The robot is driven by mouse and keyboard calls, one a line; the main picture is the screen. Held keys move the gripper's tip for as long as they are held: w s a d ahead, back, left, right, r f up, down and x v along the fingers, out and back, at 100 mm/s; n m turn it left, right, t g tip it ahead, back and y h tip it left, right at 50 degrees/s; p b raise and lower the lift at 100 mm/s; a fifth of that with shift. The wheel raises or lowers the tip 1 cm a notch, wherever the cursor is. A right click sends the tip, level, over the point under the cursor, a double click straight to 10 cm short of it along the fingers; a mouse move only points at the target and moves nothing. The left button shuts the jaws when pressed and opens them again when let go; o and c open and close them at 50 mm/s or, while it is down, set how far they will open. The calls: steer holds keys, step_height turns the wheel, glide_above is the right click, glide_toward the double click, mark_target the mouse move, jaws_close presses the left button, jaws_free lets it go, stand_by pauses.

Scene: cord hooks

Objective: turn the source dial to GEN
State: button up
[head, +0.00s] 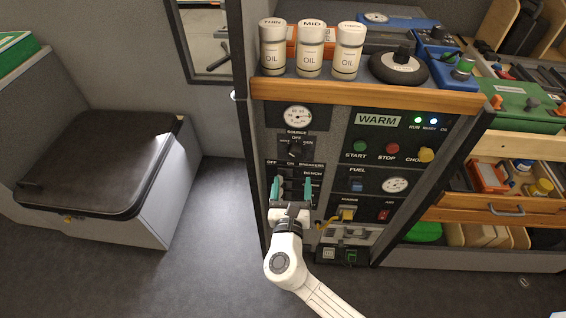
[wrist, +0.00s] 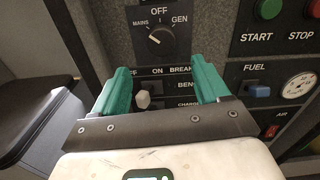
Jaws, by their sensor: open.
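The source dial (head: 296,150) is a black round knob on the upper left of the dark control panel, below a round gauge. In the wrist view the dial (wrist: 160,40) has MAINS printed at its left, OFF above and GEN at its right. A pale mark on the knob appears to point up-left towards MAINS. My gripper (head: 291,187) has two teal fingers, spread apart and empty, in front of the breaker rows just below the dial. In the wrist view my gripper (wrist: 160,75) frames the space under the dial and does not touch it.
A pale breaker lever (wrist: 142,99) shows between my fingers. START (head: 360,146) and STOP (head: 392,148) buttons, a blue fuel switch (head: 357,186) and a gauge (head: 396,185) lie to the right. Oil cans (head: 309,50) stand on the shelf above. Floor (head: 215,200) is clear at left.

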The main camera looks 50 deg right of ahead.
mark_target(295, 158)
steer(key=x, duration=1)
steer(key=shift+d, duration=0.1)
steer(key=c, duration=1)
